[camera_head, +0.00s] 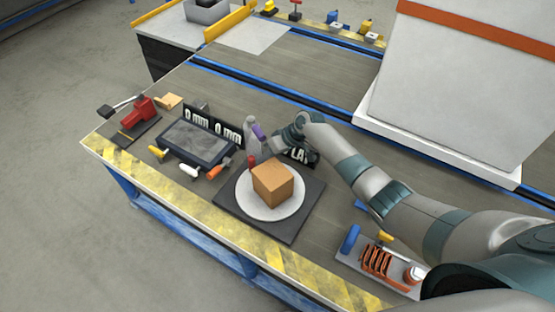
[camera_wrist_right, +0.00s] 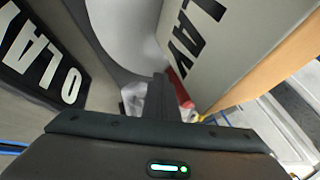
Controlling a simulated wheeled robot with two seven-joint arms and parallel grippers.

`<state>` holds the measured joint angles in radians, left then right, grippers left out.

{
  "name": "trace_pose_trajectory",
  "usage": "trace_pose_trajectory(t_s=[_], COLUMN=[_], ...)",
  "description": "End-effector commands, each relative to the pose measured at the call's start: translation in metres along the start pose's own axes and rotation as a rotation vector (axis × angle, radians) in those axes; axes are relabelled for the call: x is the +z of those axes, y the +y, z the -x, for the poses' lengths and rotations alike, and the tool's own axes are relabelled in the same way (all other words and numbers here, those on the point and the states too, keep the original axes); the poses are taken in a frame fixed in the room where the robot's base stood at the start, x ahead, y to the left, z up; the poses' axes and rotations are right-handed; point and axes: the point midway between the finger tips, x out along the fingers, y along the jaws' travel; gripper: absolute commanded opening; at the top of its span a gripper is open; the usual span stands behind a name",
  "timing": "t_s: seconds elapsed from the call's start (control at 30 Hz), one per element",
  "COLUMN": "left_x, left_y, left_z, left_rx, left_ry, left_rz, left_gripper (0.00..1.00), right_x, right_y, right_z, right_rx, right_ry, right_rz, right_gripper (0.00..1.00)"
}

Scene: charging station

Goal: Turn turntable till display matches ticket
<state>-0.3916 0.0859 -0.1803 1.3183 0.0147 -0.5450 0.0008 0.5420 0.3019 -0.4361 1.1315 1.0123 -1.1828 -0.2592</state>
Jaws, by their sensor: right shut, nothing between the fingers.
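The turntable is a pale round disc (camera_head: 243,204) on a dark square base (camera_head: 286,229). A brown box (camera_head: 272,183) sits on the disc. In the right wrist view the box (camera_wrist_right: 225,50) shows a grey face with dark letters like LAV. A red peg (camera_head: 251,162) stands at the disc's far edge; it also shows in the wrist view (camera_wrist_right: 181,90). My right gripper (camera_head: 251,149) is shut and empty, pointing down beside the peg; contact is unclear. A black sign with white letters (camera_head: 300,151) stands behind the disc, partly hidden by my right arm. My left gripper is out of view.
A dark-screened tablet (camera_head: 197,144) and a black "0 mm 0 mm" sign (camera_head: 213,127) stand left of the turntable. A red tool (camera_head: 138,112) lies farther left. A tray with an orange coil (camera_head: 376,262) lies right. A large white block (camera_head: 450,90) stands behind.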

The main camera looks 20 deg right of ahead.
Motion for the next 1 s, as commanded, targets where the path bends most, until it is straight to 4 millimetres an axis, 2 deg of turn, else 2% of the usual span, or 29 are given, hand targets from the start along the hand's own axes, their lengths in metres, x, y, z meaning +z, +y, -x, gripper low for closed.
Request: trace_pose_trajectory(t_s=[0.37, 0.57, 0.77, 1.0], left_x=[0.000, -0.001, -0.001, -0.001], left_y=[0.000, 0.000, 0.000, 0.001], left_z=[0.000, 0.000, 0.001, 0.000], left_rx=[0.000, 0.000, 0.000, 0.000], left_ry=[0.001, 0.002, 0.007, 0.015], left_rz=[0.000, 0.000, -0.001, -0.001], left_gripper=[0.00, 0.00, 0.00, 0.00], right_x=[0.000, 0.000, 0.000, 0.000], right_y=[0.000, 0.000, 0.001, 0.001], right_z=[0.000, 0.008, 0.032, 0.078], right_rx=[-0.001, 0.000, 0.002, 0.002], right_ry=[0.001, 0.001, 0.001, 0.002], right_rz=[0.000, 0.000, 0.001, 0.002], right_gripper=[0.00, 0.00, 0.00, 0.00])
